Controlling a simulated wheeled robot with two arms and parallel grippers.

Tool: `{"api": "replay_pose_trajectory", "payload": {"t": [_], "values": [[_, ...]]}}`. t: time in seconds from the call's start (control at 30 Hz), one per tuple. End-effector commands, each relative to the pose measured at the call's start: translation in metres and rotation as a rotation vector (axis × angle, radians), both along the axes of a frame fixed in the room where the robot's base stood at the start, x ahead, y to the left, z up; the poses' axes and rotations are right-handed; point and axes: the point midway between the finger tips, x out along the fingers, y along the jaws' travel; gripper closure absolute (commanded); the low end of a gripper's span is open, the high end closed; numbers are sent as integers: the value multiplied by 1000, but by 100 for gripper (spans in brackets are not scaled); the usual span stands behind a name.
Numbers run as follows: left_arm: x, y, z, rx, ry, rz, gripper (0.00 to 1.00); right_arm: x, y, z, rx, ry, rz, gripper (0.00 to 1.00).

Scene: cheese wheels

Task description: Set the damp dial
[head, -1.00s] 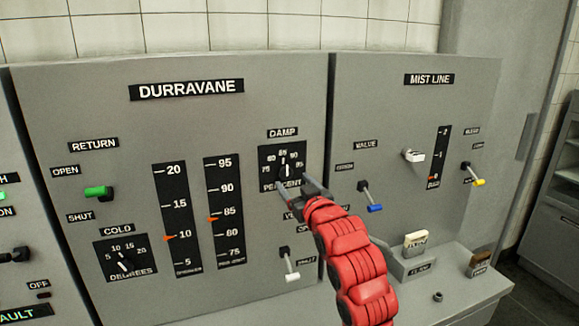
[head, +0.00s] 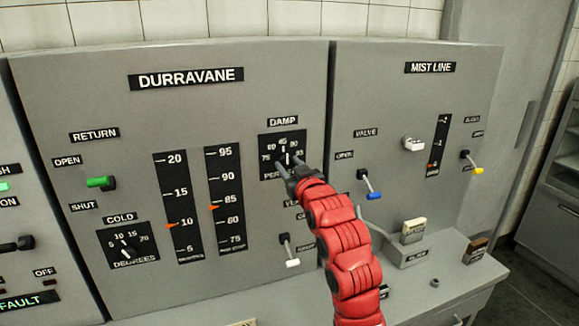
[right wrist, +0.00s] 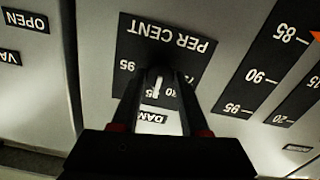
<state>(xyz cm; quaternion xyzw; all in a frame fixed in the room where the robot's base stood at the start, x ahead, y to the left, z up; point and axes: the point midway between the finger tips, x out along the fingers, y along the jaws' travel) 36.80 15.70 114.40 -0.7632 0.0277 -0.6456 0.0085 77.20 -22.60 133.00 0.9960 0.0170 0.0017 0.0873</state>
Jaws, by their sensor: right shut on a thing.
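The damp dial (head: 285,156) is a black knob with a white pointer line on a black plate under the DAMP label (head: 283,122). Its scale runs from 75 to 95, and the pointer stands roughly upright, near the 85 mark. My right gripper (head: 288,170) is at the dial and shut on its knob. In the right wrist view the dial (right wrist: 156,88) shows upside down between the two fingers of the right gripper (right wrist: 161,84). Part of the plate's lower lettering is hidden by the gripper in the head view. My left gripper is not in view.
The DURRAVANE panel also has a green return lever (head: 101,183), a cold dial (head: 125,248), two scales with orange markers, and a white-tipped lever (head: 291,262) below the damp dial. The MIST LINE panel (head: 470,70) has blue and yellow levers. A ledge runs below.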

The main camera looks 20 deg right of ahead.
Motion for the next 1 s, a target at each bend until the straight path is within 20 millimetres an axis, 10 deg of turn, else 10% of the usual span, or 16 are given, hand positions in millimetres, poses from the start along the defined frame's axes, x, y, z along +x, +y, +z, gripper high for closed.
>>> {"api": "replay_pose_trajectory", "payload": {"t": [1.0], "values": [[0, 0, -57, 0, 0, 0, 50, 0, 0, -3, 451, 15, 1, 100]]}}
